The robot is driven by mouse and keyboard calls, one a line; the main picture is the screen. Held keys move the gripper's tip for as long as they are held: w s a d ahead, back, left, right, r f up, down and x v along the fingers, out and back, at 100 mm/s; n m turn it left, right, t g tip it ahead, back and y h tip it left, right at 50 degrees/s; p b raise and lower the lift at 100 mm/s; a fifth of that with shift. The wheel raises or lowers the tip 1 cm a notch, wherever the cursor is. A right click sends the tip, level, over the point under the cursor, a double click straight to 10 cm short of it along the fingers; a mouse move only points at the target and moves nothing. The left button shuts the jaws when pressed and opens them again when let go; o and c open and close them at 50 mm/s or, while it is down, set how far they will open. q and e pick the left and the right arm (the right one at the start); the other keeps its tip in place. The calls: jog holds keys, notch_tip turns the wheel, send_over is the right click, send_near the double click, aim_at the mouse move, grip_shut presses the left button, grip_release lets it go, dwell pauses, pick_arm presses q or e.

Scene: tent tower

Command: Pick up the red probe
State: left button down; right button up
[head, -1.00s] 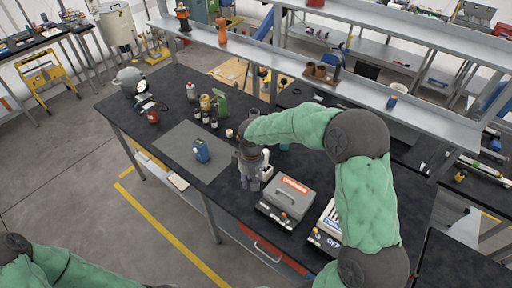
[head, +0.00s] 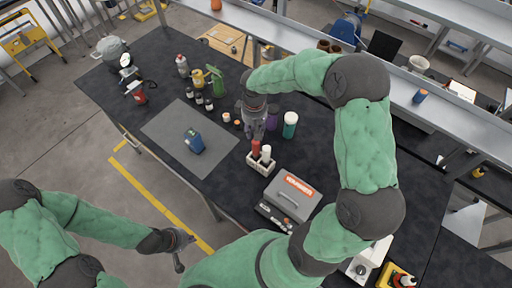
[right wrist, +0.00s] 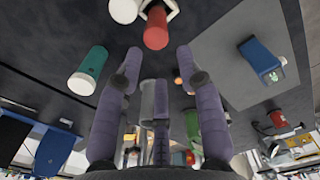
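In the right wrist view, the red probe (right wrist: 156,28) shows end-on at the top, beyond my fingertips. My right gripper (head: 257,130) is just behind the holder in the head view, apart from the probe. The right wrist view shows its purple fingers (right wrist: 157,68) spread with nothing between them. My left gripper (head: 184,250) is over the floor in front of the table, its fingers apart and empty.
A grey case (head: 293,193) sits in front of the holder. A blue device (head: 194,141) lies on a grey mat (head: 165,126). Several small bottles stand behind the mat.

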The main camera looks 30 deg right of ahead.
jog(key=f, duration=0.2)
jog(key=shift+w+d+f, duration=0.2)
jog(key=shift+w+f, duration=0.1)
jog(key=shift+f, duration=0.1)
send_over(256, 152)
jog(key=w, duration=0.2)
jog(key=shift+s+d+f+p, duration=0.15)
jog(key=shift+d+f+p, duration=0.05)
jog(key=shift+f, duration=1.1)
jog(key=shift+s+d+f+p, duration=0.1)
jog(key=shift+d+f+p, duration=0.1)
jog(key=shift+f, duration=1.05)
grip_shut()
